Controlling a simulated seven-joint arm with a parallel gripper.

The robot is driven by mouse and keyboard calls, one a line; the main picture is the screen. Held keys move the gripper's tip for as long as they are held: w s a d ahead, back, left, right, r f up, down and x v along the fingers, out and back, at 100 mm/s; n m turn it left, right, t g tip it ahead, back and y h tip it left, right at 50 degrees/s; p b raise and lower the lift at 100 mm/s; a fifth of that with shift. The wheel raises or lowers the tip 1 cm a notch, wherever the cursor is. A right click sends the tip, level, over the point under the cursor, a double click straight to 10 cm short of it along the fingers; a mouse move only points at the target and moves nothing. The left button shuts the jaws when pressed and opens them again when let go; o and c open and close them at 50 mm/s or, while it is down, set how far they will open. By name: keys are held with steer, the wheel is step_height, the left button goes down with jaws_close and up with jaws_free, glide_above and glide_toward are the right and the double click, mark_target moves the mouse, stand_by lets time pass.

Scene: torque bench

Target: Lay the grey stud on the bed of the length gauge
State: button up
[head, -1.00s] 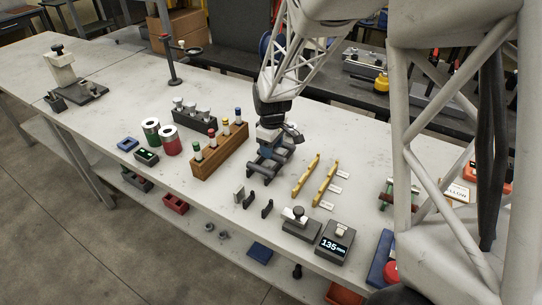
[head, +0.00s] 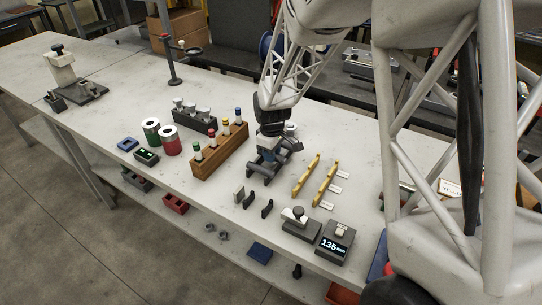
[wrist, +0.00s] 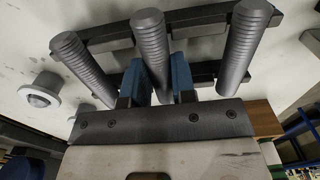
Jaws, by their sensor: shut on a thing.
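Three grey threaded studs lie side by side across a dark rack (wrist: 195,18) in the wrist view: a left stud (wrist: 80,62), a middle stud (wrist: 150,45) and a right stud (wrist: 243,45). My gripper (wrist: 160,65) has its blue fingers on either side of the middle stud and is shut on it. In the head view my gripper (head: 267,153) is low over the rack (head: 280,163), hiding much of the studs. The length gauge appears to be the dark unit with a display (head: 335,241) reading 135 mm, beside a grey block with a black knob (head: 299,226).
Two yellow bars (head: 325,184) with white labels lie right of the rack. A wooden block (head: 220,152) with coloured-top pieces stands left. Small dark upright pieces (head: 253,200) stand in front.

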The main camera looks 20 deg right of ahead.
steer(key=shift+r, duration=0.1)
jaws_close()
steer(key=shift+r, duration=2.4)
steer(key=shift+s+a+r, duration=0.2)
steer(key=shift+s+a, duration=0.15)
steer(key=shift+s, duration=0.05)
steer(key=s+a+r, duration=0.1)
steer(key=s+a, duration=0.3)
steer(key=s, duration=0.3)
steer(key=s+a+r, duration=0.2)
steer(key=s+a, duration=0.1)
steer(key=s, duration=0.5)
steer(key=shift+s+a+r, duration=0.15)
steer(key=shift+s+a, duration=0.15)
steer(key=shift+a, duration=0.05)
steer(key=shift+f, duration=2.85)
